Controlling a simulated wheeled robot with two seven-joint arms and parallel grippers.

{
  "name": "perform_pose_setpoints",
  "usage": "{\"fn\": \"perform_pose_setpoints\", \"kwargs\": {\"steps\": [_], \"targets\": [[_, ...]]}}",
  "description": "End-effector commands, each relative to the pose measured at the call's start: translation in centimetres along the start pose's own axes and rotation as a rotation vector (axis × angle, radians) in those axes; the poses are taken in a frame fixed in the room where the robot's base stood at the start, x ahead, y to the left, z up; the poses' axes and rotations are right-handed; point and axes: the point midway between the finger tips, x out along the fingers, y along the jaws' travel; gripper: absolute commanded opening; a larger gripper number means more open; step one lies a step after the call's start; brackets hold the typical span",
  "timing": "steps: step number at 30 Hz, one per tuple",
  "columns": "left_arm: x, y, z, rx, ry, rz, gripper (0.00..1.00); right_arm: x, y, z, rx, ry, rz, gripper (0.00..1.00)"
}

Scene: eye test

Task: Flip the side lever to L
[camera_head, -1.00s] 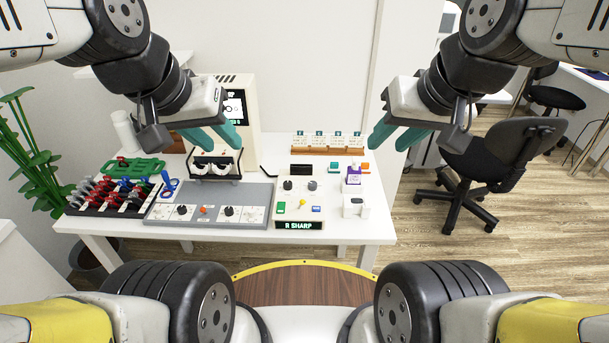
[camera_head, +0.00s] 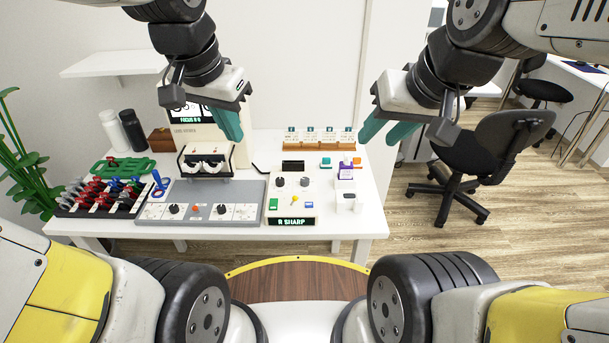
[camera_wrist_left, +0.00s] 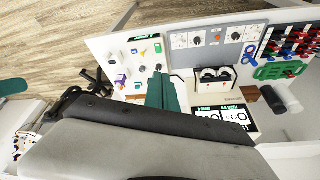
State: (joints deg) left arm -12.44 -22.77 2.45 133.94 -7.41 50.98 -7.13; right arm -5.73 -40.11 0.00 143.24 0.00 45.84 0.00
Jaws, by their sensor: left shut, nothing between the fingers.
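A small lever with a yellow tip (camera_head: 294,203) stands on the white control box (camera_head: 305,184); it also shows in the left wrist view (camera_wrist_left: 143,52). I cannot read any L or R mark beside it. My left gripper (camera_head: 231,136) is shut and empty, in front of the white machine and up left of the box. Its teal fingers also show in the left wrist view (camera_wrist_left: 165,92), pointing toward the table. My right gripper (camera_head: 378,140) is open and empty, above the table's right edge.
The white machine (camera_head: 243,150) with a screen and dark eyepiece stand is behind the grey panel (camera_head: 250,190) with knobs. A rack (camera_head: 85,206) of red and dark pieces and a green tray (camera_head: 140,165) are left. A card holder (camera_head: 318,146) is behind the box.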

Motion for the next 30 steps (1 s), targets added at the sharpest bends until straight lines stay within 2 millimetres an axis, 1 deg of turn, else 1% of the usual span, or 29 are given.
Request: {"fn": "perform_pose_setpoints", "kwargs": {"steps": [1,3,8,11,16,21,24,27,30], "targets": [[0.9,0.5,-1.0,0.071,-0.044,0.001,0.00,0.0,0.0,0.0,0.000,0.000,0.000,0.36],[2.1,1.1,-2.2,0.170,-0.097,-0.003,0.00,0.0,0.0,0.0,0.000,0.000,0.000,0.36],[5.0,2.9,-4.8,0.394,-0.212,-0.009,0.00,0.0,0.0,0.0,0.000,0.000,0.000,0.36],[7.2,4.3,-6.3,0.536,-0.283,-0.010,0.00,0.0,0.0,0.0,0.000,0.000,0.000,0.36],[11.2,7.3,-8.4,0.775,-0.396,-0.011,0.00,0.0,0.0,0.0,0.000,0.000,0.000,0.36],[15.7,10.8,-9.8,1.009,-0.506,-0.009,0.00,0.0,0.0,0.0,0.000,0.000,0.000,0.36],[18.2,12.8,-10.2,1.130,-0.563,-0.008,0.00,0.0,0.0,0.0,0.000,0.000,0.000,0.36],[20.3,14.5,-10.3,1.230,-0.610,-0.007,0.00,0.0,0.0,0.0,0.000,0.000,0.000,0.36],[21.9,15.7,-10.3,1.301,-0.642,-0.006,0.00,0.0,0.0,0.0,0.000,0.000,0.000,0.36]]}}
